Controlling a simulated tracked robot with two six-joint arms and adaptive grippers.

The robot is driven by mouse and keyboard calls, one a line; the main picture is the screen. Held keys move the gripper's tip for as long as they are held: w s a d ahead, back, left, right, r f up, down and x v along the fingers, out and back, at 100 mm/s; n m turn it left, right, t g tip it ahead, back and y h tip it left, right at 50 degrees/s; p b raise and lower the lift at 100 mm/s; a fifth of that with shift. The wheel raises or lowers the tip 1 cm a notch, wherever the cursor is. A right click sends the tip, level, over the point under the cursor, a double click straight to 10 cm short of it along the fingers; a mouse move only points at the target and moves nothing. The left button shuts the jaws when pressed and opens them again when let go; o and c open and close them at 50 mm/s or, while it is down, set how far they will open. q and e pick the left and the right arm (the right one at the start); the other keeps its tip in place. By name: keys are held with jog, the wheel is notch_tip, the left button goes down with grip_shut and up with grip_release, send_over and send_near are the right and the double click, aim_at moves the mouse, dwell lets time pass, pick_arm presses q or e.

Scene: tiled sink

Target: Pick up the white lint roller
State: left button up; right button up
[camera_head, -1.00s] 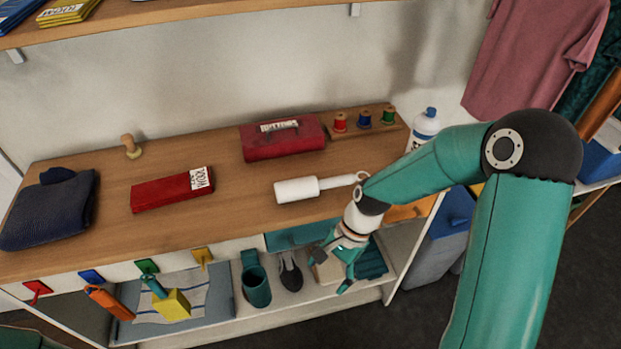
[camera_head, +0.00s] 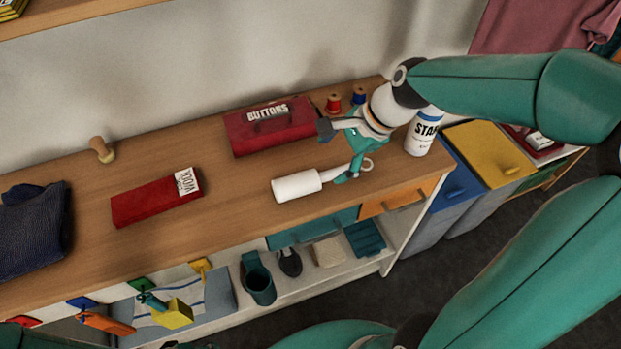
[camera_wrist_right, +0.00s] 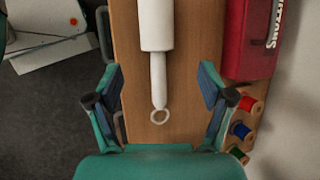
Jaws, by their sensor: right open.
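The white lint roller (camera_head: 297,186) lies on the wooden counter, its handle and end ring pointing right in the head view. In the right wrist view the lint roller (camera_wrist_right: 157,30) runs down the middle, with its handle and ring toward the gripper. My right gripper (camera_head: 335,153) is open above the counter at the handle end; one finger overlaps the handle in the head view. In the wrist view its fingers (camera_wrist_right: 160,88) stand apart on either side of the handle, not touching it. My left gripper is not clearly seen; only a teal arm part shows at the bottom edge.
A red buttons box (camera_head: 270,127) and thread spools (camera_head: 334,103) stand behind the roller. A white starch bottle (camera_head: 422,132) stands right of the gripper. A red wool packet (camera_head: 155,199) lies left, with bare counter between it and the roller.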

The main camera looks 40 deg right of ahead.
aim_at(315, 176)
jog(key=x, duration=0.4)
jog(key=shift+d, duration=0.1)
jog(key=shift+x, duration=2.75)
jog(key=shift+s, duration=0.25)
jog(key=c, duration=1.4)
notch_tip(315, 176, up, 20)
jog(key=shift+p, duration=1.05)
